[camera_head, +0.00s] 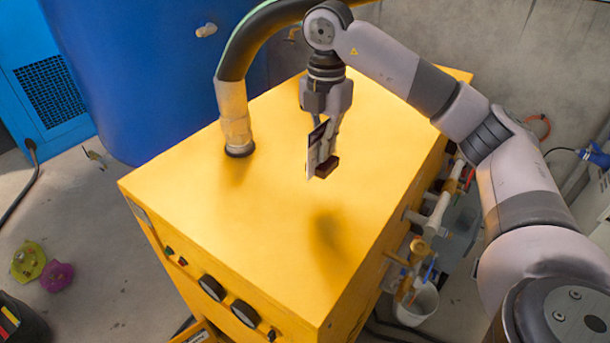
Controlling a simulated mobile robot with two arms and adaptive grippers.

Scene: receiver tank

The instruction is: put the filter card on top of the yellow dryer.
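The yellow dryer (265,230) is a large box in the middle of the head view, with a flat, mostly bare top. My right gripper (322,150) hangs over its top, fingers pointing down. It is shut on the filter card (315,146), a small thin card with dark and pale parts. The card is held upright, above the top; a soft shadow falls on the dryer to the lower right, so it looks apart from the surface. My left gripper is not in view.
A thick pipe (233,110) rises from the dryer top at the back left. A blue tank (150,75) stands behind. Pipes and valves (430,225) line the dryer's right side, above a white bucket (417,303). Yellow and magenta objects (42,267) lie on the floor at left.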

